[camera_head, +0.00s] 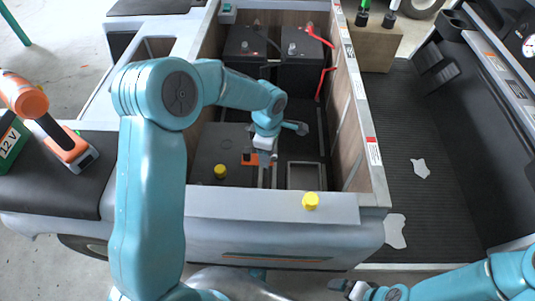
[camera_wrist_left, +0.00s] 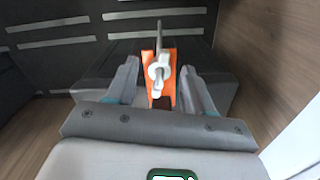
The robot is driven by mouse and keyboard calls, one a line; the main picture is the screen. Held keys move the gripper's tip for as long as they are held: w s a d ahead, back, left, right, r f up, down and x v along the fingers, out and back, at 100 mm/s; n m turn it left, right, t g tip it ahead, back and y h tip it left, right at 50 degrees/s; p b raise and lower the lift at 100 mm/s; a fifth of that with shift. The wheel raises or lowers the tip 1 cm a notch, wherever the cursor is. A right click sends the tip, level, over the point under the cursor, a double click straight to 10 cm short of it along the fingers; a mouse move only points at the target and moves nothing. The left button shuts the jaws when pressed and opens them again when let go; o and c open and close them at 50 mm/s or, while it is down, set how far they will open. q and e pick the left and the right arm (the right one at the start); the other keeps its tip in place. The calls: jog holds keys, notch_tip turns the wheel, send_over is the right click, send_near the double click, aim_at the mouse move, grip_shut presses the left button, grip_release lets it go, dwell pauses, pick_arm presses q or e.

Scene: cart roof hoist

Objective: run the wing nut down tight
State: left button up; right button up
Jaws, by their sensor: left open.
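The wing nut (camera_wrist_left: 158,70) is pale, with a thin grey rod standing above it, in the middle of the left wrist view. An orange piece (camera_wrist_left: 170,60) lies right behind it. My left gripper (camera_head: 266,178) is down inside the cart's bay, beside the orange piece (camera_head: 249,159). In the left wrist view its two fingers stand apart on either side of the wing nut, with a gap on both sides. The wing nut cannot be made out in the head view. My right gripper (camera_head: 350,288) is at the bottom edge, partly cut off; its jaws are unclear.
Dark batteries (camera_head: 245,43) with red cables (camera_head: 320,37) fill the back of the bay. An orange drill (camera_head: 62,143) lies left.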

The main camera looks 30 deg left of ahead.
pick_arm(q)
jog(key=shift+f, duration=0.15)
grip_shut()
jog(key=shift+m, duration=0.3)
jog(key=m, duration=0.5)
jog(key=m+p, duration=0.1)
jog(key=m, duration=0.4)
jog(key=shift+m, duration=0.3)
jog(key=m+p, duration=0.1)
jog(key=m, duration=0.4)
jog(key=m+p, duration=0.2)
jog(key=m, duration=0.4)
jog(key=shift+w, duration=0.15)
